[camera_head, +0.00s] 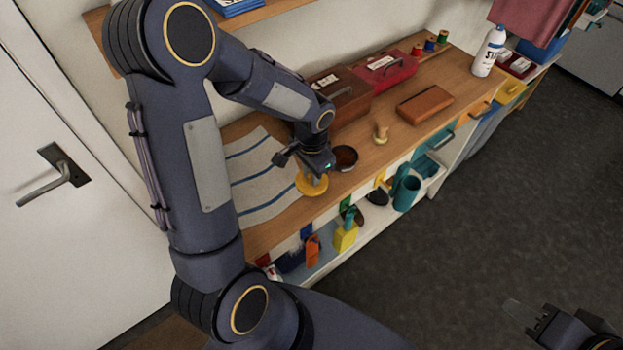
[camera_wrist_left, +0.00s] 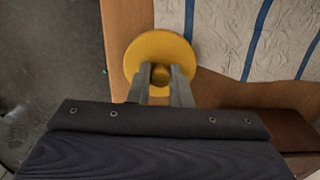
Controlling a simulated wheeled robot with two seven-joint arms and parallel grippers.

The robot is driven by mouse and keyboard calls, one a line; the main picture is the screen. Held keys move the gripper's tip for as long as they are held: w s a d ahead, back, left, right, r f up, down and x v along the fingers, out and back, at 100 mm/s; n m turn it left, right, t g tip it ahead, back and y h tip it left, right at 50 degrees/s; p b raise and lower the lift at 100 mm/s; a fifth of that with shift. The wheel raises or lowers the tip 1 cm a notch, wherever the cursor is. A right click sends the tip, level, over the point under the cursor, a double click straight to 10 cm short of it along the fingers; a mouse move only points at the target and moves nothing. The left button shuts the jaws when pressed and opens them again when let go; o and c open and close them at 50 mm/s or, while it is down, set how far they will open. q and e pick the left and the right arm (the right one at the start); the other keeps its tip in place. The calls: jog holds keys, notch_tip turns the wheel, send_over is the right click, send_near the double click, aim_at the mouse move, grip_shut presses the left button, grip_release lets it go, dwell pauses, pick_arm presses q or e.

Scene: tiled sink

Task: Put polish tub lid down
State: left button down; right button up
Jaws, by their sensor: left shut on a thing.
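The round yellow polish tub lid (camera_head: 312,186) is at the front edge of the wooden bench top, beside the striped cloth. My left gripper (camera_head: 314,174) is shut on its central knob. In the left wrist view, the lid (camera_wrist_left: 160,45) lies flat across my left fingertips (camera_wrist_left: 161,76), partly over the cloth's edge. I cannot tell whether it touches the bench. The open, dark-filled round tub (camera_head: 345,158) stands just right of my left gripper. My right gripper (camera_head: 522,314) is at the lower right, away from the bench; its opening is unclear.
The striped cloth (camera_head: 256,178) covers the bench's left part. A brown box (camera_head: 343,97), a red box (camera_head: 386,69), a brick-like block (camera_head: 424,105) and a small wooden knobbed tool (camera_head: 381,134) stand further right. A shelf with several items (camera_head: 345,236) runs below the front edge.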

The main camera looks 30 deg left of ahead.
pick_arm(q)
jog(key=shift+f, duration=0.7)
jog(key=shift+f+b, duration=0.3)
jog(key=shift+b, duration=0.05)
jog(key=c, duration=1.3)
grip_release()
jog(key=shift+r, duration=0.15)
jog(key=shift+r+p, duration=0.3)
jog(key=shift+r, duration=0.35)
notch_tip(320, 180, up, 10)
jog(key=r, duration=0.1)
jog(key=s+d+r+n+t+h, duration=0.1)
jog(key=s+n+t, duration=0.1)
jog(key=s, duration=0.3)
jog(key=s+d+r+n+t+h, duration=0.1)
jog(key=s+n, duration=0.1)
jog(key=s, duration=0.4)
jog(key=s+d+r+n+t+h, duration=0.1)
jog(key=s+d+r+n+t, duration=0.1)
jog(key=s, duration=0.4)
jog(key=shift+d+r+t+h, duration=0.1)
jog(key=shift+t+h, duration=0.2)
jog(key=shift+h, duration=0.1)
